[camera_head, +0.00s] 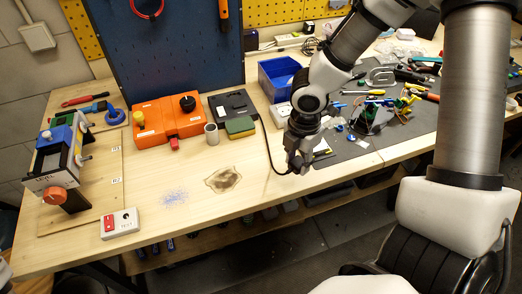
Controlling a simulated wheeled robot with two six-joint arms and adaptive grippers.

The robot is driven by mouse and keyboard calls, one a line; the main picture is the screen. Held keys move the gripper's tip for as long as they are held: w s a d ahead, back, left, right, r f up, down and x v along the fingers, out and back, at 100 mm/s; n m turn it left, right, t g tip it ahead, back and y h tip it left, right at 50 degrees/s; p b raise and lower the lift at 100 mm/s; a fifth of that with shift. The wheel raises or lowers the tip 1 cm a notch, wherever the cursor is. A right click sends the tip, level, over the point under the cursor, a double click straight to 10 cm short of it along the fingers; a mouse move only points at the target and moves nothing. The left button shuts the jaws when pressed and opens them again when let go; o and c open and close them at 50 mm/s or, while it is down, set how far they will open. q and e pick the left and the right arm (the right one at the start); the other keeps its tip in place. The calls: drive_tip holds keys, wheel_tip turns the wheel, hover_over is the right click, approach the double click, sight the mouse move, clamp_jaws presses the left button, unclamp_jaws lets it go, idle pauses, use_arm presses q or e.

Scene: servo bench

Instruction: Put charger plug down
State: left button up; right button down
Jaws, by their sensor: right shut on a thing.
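My right gripper (298,164) is low over the front middle of the bench, fingers pointing down. It is shut on the charger plug, which is mostly hidden between the fingers. A black cable (268,150) runs from the dark charger (232,104) at the back and curves down to the gripper. I cannot tell whether the plug touches the bench top. A white block (281,111), partly hidden by my arm, stands behind the gripper. My left gripper does not show.
A green-yellow sponge (240,126), a grey cup (211,134) and an orange box (167,121) stand at the back. A white switch box (120,223) is front left. Tools crowd the grey mat (350,150).

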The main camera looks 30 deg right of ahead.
drive_tip(key=w+p, duration=0.1)
drive_tip(key=w, duration=0.1)
drive_tip(key=w+p, duration=0.3)
drive_tip(key=w, duration=0.1)
drive_tip(key=shift+w+d+r, duration=0.2)
drive_tip(key=shift+d, duration=0.2)
drive_tip(key=p, duration=0.3)
hover_over(263, 144)
drive_tip(key=shift+s+d+f, duration=0.1)
drive_tip(key=shift+f, duration=0.75)
drive_tip(key=shift+w+d+f, duration=0.1)
drive_tip(key=shift+w+f, duration=0.1)
drive_tip(key=shift+f, duration=0.05)
wheel_tip(263, 144, down, 2)
drive_tip(key=shift+s+f+p, duration=0.1)
drive_tip(key=shift+f+p, duration=0.15)
drive_tip(key=shift+p, duration=0.75)
drive_tip(key=shift+f, duration=0.3)
drive_tip(key=shift+f+b, duration=0.55)
drive_tip(key=shift+b, duration=0.05)
drive_tip(key=shift+f, duration=0.1)
drive_tip(key=c, duration=1)
unclamp_jaws()
